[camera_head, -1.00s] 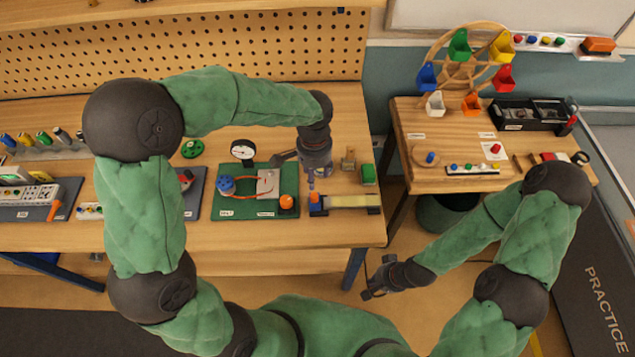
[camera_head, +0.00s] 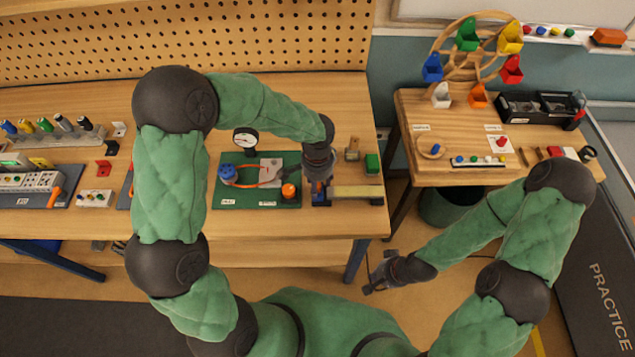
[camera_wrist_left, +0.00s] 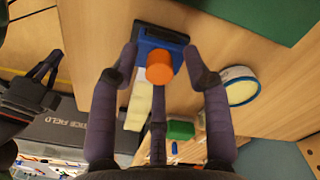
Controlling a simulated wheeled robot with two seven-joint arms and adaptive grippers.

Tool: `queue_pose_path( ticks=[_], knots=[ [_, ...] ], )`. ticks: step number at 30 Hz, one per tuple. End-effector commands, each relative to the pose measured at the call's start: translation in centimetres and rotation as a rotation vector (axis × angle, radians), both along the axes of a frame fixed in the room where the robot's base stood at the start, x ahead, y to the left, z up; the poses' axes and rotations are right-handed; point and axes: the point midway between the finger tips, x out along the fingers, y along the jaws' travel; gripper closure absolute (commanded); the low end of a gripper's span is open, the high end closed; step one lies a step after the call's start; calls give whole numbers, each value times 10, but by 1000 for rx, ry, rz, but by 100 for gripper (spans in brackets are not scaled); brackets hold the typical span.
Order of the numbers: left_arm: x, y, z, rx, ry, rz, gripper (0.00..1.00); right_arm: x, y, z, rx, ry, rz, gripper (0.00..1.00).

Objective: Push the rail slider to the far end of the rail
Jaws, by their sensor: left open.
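The rail slider is a blue block (camera_wrist_left: 165,36) with an orange knob (camera_wrist_left: 160,68) in the left wrist view. It sits at one end of the pale yellow rail (camera_wrist_left: 137,108). In the head view the rail (camera_head: 358,191) runs right from the blue block (camera_head: 320,199), near the table's front edge. My right gripper (camera_head: 376,284) hangs low, away from the table.
A green board (camera_head: 228,198) with a gauge (camera_head: 245,141) and an orange knob (camera_head: 289,191) lies just left of the rail. A green block (camera_head: 372,164) stands behind the rail. A side table (camera_head: 460,178) with a colourful wheel stands further right, beyond a gap.

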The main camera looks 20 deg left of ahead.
Motion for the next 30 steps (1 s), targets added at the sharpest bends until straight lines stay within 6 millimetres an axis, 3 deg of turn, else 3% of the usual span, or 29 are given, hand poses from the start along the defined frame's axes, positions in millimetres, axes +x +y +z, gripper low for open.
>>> queue_pose_path(
  ticks=[2, 3, 8, 15, 20, 30],
  knots=[
    [0, 0, 0, 0, 0, 0, 52, 0, 0, 0, 0, 0, 0, 100],
    [0, 0, 0, 0, 0, 0, 57, 0, 0, 0, 0, 0, 0, 100],
    [0, 0, 0, 0, -1, 0, 100, 0, 0, 0, 0, 0, 0, 100],
    [1, -2, 1, 0, -2, 0, 100, 0, 0, 0, 0, 0, 0, 100],
    [6, -17, 1, -1, -4, -3, 100, 0, 0, -1, 0, 0, 0, 100],
    [29, -97, 1, -2, -7, -6, 100, 0, 0, -3, 0, 0, 0, 100]
  ],
)
